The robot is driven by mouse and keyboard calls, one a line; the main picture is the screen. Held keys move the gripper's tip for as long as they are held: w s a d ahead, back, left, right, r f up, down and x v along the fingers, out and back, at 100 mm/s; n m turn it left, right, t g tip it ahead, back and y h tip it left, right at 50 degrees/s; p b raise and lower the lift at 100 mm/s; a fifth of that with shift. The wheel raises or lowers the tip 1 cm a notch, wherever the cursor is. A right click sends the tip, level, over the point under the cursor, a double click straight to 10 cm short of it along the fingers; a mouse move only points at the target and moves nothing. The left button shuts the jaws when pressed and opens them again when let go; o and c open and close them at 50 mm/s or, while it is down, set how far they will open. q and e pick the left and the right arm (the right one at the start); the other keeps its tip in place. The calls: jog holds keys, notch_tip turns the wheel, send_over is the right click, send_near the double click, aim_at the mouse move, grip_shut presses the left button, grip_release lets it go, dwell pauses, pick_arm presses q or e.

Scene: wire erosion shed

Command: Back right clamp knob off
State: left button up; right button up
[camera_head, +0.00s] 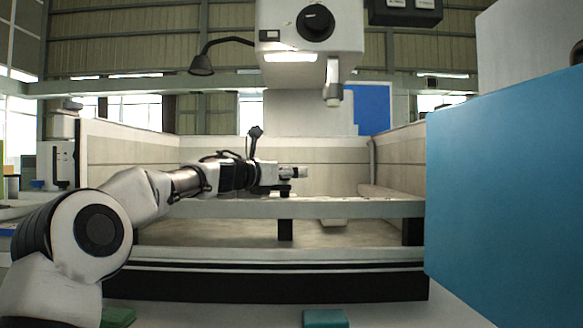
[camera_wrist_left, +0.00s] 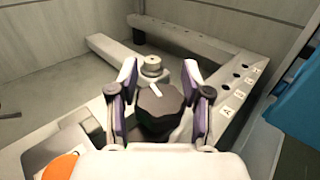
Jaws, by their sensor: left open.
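A dark lobed clamp knob (camera_wrist_left: 160,112) shows in the left wrist view, with a light pointed mark on its top. My left gripper (camera_wrist_left: 159,70) is open, with one finger on each side of the knob. I cannot tell whether either finger touches it. A metal post with a round top (camera_wrist_left: 152,66) stands just beyond the knob. My right gripper is not in view.
The machine head (camera_head: 310,45) with its nozzle (camera_head: 333,85) hangs above the tank. A large blue panel (camera_head: 510,185) stands at the right. The wrist view shows a rail with holes and letter labels (camera_wrist_left: 240,85), and an orange round thing (camera_wrist_left: 60,167).

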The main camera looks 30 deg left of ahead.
pick_arm(q)
jog(key=c, duration=0.9)
jog(key=shift+w+d+f, duration=0.1)
jog(key=shift+w, duration=0.05)
jog(key=shift+f, duration=0.1)
grip_shut()
